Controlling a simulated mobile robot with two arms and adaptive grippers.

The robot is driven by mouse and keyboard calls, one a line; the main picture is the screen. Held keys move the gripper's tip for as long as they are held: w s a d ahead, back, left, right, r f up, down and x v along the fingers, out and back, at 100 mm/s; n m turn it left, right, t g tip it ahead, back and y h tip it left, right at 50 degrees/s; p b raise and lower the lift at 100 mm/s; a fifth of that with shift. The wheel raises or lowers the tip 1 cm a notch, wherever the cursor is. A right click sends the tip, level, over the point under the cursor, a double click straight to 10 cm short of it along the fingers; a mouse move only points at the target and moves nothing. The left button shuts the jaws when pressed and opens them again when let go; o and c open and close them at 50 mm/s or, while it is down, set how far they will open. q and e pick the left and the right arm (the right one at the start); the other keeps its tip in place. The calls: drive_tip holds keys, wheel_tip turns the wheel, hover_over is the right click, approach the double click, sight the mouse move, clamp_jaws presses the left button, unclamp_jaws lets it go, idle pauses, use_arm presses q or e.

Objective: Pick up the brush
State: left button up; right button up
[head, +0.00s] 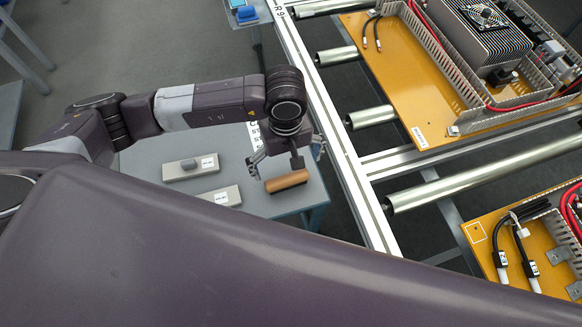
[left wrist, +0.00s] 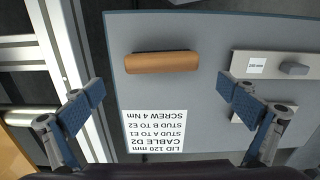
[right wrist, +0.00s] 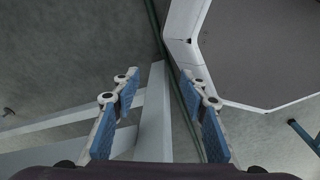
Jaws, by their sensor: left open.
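The brush (head: 287,181), with a brown wooden back, lies on the grey table (head: 265,205) near its right side. In the left wrist view the brush (left wrist: 162,63) lies lengthwise across the picture, beyond the fingertips. A dark edge shows along its far side. My left gripper (head: 288,157) is open above the table, close to the brush. Its blue-padded fingers (left wrist: 165,93) are wide apart with nothing between them. My right gripper (right wrist: 163,95) is open and empty over the floor, away from the brush.
Two pale labelled blocks (head: 190,168) lie left of the brush, one with a grey knob. A printed label sheet (left wrist: 155,130) lies on the table near the brush. A metal rail frame (head: 330,130) runs to the right, with orange wired panels (head: 385,80) beyond.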

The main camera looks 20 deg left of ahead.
sight(287, 178)
use_arm(q)
drive_tip(key=f+p, duration=0.1)
drive_tip(key=f, duration=0.1)
drive_tip(key=s+f+p, duration=0.1)
drive_tip(key=shift+s+d+f, duration=0.1)
drive_tip(key=shift+f, duration=0.3)
drive_tip(key=shift+w+f, duration=0.2)
drive_tip(key=shift+f, duration=1.25)
drive_tip(key=c, duration=1)
drive_tip(key=shift+r, duration=0.1)
drive_tip(key=shift+c, duration=0.2)
use_arm(e)
drive_tip(key=s+r, duration=0.2)
drive_tip(key=s, duration=0.1)
drive_tip(key=shift+a+r, duration=0.1)
drive_tip(key=shift+a, duration=0.05)
use_arm(q)
wheel_tip(287, 178, up, 20)
drive_tip(key=b, duration=0.3)
use_arm(e)
wheel_tip(287, 178, down, 3)
drive_tip(key=shift+w+f, duration=0.15)
